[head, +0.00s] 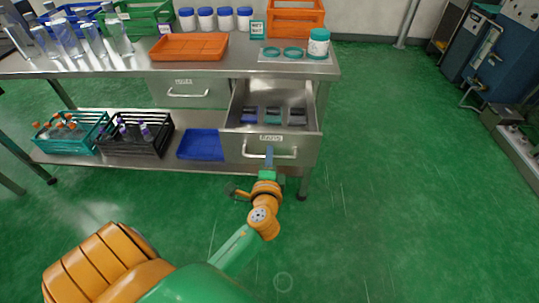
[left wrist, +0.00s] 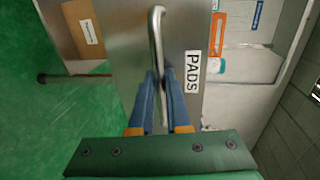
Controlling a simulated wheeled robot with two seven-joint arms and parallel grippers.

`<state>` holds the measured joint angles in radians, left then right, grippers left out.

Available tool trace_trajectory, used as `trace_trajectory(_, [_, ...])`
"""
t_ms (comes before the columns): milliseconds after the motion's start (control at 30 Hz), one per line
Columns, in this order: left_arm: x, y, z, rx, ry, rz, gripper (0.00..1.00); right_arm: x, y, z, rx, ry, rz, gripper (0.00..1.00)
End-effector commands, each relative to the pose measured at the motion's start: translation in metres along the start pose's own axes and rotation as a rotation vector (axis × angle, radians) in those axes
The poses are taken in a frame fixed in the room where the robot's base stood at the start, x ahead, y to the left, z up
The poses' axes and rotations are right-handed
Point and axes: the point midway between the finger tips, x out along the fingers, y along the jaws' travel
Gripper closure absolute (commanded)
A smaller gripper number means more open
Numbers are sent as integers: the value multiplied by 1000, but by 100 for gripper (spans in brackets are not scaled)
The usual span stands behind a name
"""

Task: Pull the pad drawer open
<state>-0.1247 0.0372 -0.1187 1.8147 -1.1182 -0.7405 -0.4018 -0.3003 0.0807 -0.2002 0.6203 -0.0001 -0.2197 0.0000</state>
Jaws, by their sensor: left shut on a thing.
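The pad drawer (head: 229,144) stands pulled out of the right end of the steel bench, showing its inside. Several dark and teal items (head: 271,116) lie in it. Its front carries a label, which reads PADS (left wrist: 193,72) in the left wrist view, and a bar handle (head: 288,155). My left gripper (head: 269,154) is at the handle. In the left wrist view its blue fingers (left wrist: 163,82) are shut on the handle bar (left wrist: 156,35), one on each side. My right gripper is in neither view.
A second drawer (head: 190,99) to the left is shut. On the bench top are an orange tray (head: 189,47), an orange crate (head: 295,22) and a white tub (head: 318,45). A blue tray (head: 201,145) and crates (head: 135,146) sit on the lower shelf. The green floor (head: 400,180) to the right is clear.

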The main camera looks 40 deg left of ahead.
Motion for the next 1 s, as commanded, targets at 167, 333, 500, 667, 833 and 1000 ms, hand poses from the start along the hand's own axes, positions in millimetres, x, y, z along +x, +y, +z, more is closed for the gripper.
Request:
trace_trajectory(167, [0,0,0,0,1,1,73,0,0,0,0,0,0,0])
trace_trajectory(333, [0,0,0,0,0,1,73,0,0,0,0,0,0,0])
trace_trajectory(500, [-19,2,0,-1,1,4,73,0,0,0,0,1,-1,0])
trace_trajectory(667, [-53,2,0,-1,0,4,73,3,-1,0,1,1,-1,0])
trace_trajectory(833, [-70,1,0,0,0,2,73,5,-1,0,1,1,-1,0])
trace_trajectory(1000, [-71,0,0,0,0,0,73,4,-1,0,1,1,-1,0])
